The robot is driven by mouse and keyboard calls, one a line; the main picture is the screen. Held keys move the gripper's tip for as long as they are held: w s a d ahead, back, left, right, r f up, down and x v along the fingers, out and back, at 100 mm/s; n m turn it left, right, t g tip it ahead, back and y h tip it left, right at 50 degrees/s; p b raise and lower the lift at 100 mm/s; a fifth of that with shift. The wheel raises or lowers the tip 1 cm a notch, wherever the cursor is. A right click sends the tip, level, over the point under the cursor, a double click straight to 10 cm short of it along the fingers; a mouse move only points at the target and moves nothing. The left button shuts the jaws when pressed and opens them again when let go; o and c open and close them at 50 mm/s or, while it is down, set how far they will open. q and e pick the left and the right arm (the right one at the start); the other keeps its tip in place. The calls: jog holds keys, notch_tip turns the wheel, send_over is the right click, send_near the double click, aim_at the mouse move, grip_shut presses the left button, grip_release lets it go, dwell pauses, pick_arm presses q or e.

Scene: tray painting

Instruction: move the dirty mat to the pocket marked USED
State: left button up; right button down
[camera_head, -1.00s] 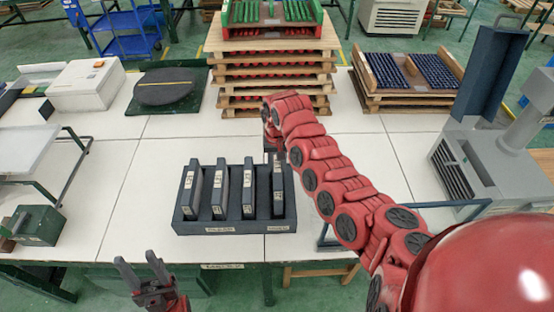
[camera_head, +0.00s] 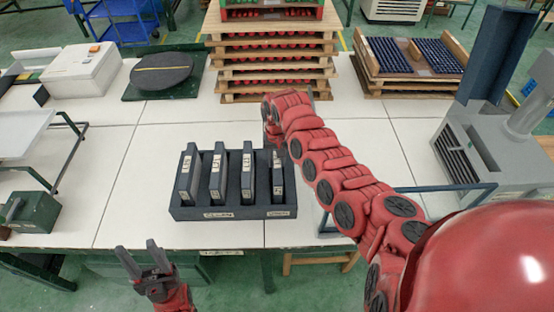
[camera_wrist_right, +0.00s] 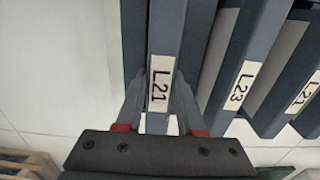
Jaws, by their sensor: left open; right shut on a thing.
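A dark rack (camera_head: 247,213) with upright pockets stands at the table's front. Several dark mats with white labels are in it. Its wide left label looks like CLEAN; the small right label, hard to read, is below the rightmost pocket. My right gripper (camera_head: 274,147) is over that pocket, shut on a mat (camera_head: 278,182). In the right wrist view the gripper (camera_wrist_right: 160,105) has its fingers either side of this mat (camera_wrist_right: 163,40), labelled L21. The mat stands upright in the rightmost pocket; its lower part is hidden. My left gripper (camera_head: 137,248) is open and empty before the table.
Neighbouring mats (camera_wrist_right: 240,70) stand close beside the held one. A grey machine (camera_head: 490,150) is at the right, a wooden pallet stack (camera_head: 270,70) behind, a round dark plate (camera_head: 162,72) at the back left and a green box (camera_head: 30,212) at the left.

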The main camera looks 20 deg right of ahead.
jog(key=shift+f, duration=0.5)
jog(key=shift+c, duration=2.2)
grip_release()
jog(key=shift+b, duration=0.3)
notch_tip(320, 180, up, 8)
jog(key=b, duration=0.2)
jog(key=shift+w+f+b, duration=0.1)
jog(key=shift+f+b, duration=0.1)
jog(key=shift+b, duration=0.2)
notch_tip(320, 180, up, 17)
jog(key=p, duration=0.5)
